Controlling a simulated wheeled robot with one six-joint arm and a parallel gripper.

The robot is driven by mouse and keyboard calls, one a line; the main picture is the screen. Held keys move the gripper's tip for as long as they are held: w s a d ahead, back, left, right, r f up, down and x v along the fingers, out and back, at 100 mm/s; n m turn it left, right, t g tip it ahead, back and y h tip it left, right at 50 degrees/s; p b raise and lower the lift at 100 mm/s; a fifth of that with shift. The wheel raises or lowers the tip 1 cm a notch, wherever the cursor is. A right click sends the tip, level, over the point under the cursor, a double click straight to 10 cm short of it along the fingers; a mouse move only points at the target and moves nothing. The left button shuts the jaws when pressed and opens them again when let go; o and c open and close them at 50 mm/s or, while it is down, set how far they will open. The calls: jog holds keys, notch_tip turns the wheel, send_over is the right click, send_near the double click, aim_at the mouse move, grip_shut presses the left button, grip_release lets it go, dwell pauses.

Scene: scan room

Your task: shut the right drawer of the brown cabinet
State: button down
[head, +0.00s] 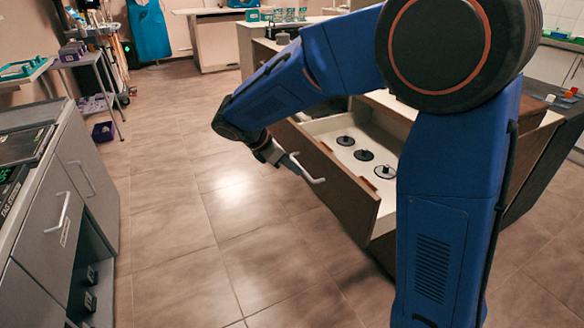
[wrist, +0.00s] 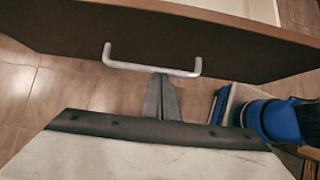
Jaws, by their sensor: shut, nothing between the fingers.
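The brown cabinet (head: 541,160) stands at the right, partly hidden behind my arm. One of its drawers (head: 340,188) is pulled well out, with a brown front, a pale inside and several black round pieces in it. I cannot tell from the view whether it is the right drawer. Its pale bar handle (head: 312,178) is on the outer face, and the handle (wrist: 150,69) also shows in the wrist view. My gripper (head: 294,167) is shut and empty, outside the drawer front. In the wrist view, its fingertips (wrist: 160,78) are at the handle's bar; I cannot tell whether they touch it.
A grey cabinet (head: 62,205) with equipment on top stands at the left. A small trolley (head: 98,80) is behind it. The tiled floor (head: 200,230) between the cabinets is clear. Counters with boxes stand at the back.

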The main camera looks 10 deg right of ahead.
jog(key=w+d, duration=0.3)
jog(key=d, duration=0.8)
jog(key=w+d, duration=0.3)
jog(key=d, duration=0.8)
jog(key=w+d, duration=0.3)
jog(key=d, duration=0.9)
jog(key=shift+w+d, duration=0.1)
jog(key=shift+d, duration=0.05)
jog(key=a+f+v, duration=0.1)
jog(key=a+v, duration=0.1)
jog(key=v, duration=1.1)
jog(key=shift+s+f, duration=0.2)
jog(key=shift+s, duration=0.1)
jog(key=s+a+f+m+t+y, duration=0.1)
jog(key=s+a+m+y, duration=0.1)
jog(key=s+a+m, duration=0.2)
jog(key=s+a+f+m+t+y, duration=0.1)
jog(key=s+m, duration=0.9)
jog(key=s, duration=1.1)
jog(key=s+a+f+m+y, duration=0.3)
jog(key=s+a+m, duration=0.3)
jog(key=s, duration=0.7)
jog(key=shift+s+a+m+t+y, duration=0.15)
jog(key=shift+a+m+t+y, duration=0.25)
jog(key=shift+y, duration=0.4)
